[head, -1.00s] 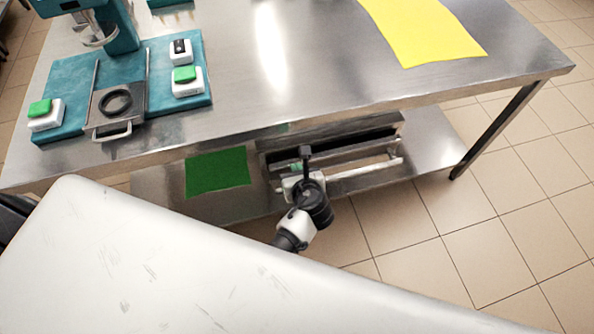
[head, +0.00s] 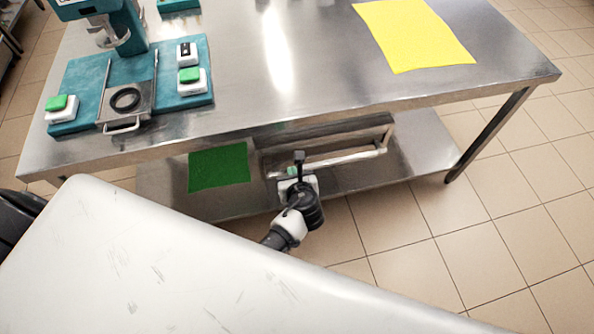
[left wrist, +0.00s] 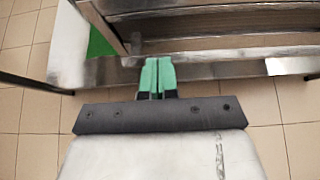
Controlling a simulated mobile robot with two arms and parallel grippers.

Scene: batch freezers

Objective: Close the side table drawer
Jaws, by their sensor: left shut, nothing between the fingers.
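The side table drawer (head: 325,143) is a grey metal box under the steel worktop, with a long bar handle (head: 345,164) across its front. My left gripper (head: 292,171) is at the left end of the handle, low in front of the drawer. In the left wrist view its green fingers (left wrist: 158,66) are together and empty, with their tips close to the bar (left wrist: 235,54); contact is unclear. My right gripper is not in view.
The steel table (head: 310,85) carries a yellow sheet (head: 413,35) and a teal machine base (head: 80,80). A lower shelf (head: 415,150) lies beneath. The tiled floor at right is clear.

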